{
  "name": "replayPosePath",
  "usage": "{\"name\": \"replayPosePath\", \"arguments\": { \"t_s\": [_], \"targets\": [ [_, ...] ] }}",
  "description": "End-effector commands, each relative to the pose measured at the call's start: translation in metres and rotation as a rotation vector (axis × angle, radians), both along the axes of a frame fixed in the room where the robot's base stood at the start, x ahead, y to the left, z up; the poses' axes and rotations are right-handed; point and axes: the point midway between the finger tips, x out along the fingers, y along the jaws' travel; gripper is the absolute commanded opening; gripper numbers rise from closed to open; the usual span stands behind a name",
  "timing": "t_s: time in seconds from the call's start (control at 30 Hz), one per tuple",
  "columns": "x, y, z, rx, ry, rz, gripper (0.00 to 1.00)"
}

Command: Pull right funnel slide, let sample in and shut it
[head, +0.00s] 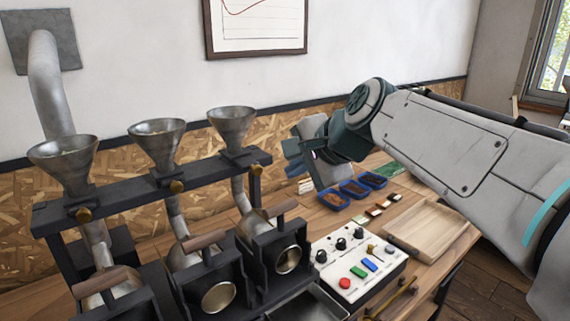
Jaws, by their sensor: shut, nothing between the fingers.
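The right funnel (232,124) is a grey metal cone at the right end of a dark rack. What lies inside the right funnel is hard to tell. My gripper (292,153) is shut and empty, to the right of the right funnel and its knob, with a gap between them. Its fingertips are small and partly hidden by the gripper's own body.
The middle funnel (157,143) and left funnel (64,163) stand along the rack (122,191), each with a brass knob. A white control box (346,277), several blue trays (334,199) and a wooden tray (428,230) are on the bench to the right.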

Motion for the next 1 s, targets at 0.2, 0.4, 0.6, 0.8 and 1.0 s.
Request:
{"name": "replayPosePath", "arguments": {
  "t_s": [0.2,0.4,0.6,0.8,1.0],
  "targets": [
    [0.03,0.023,-0.033,-0.003,0.006,0.006,0.0],
    [0.056,0.041,-0.042,-0.001,0.0,0.005,0.0],
    [0.071,0.052,-0.042,-0.002,0.0,0.006,0.0],
    [0.076,0.055,-0.042,-0.001,-0.002,0.004,0.0],
    [0.075,0.055,-0.042,-0.001,-0.002,0.004,0.0]
  ]
}}
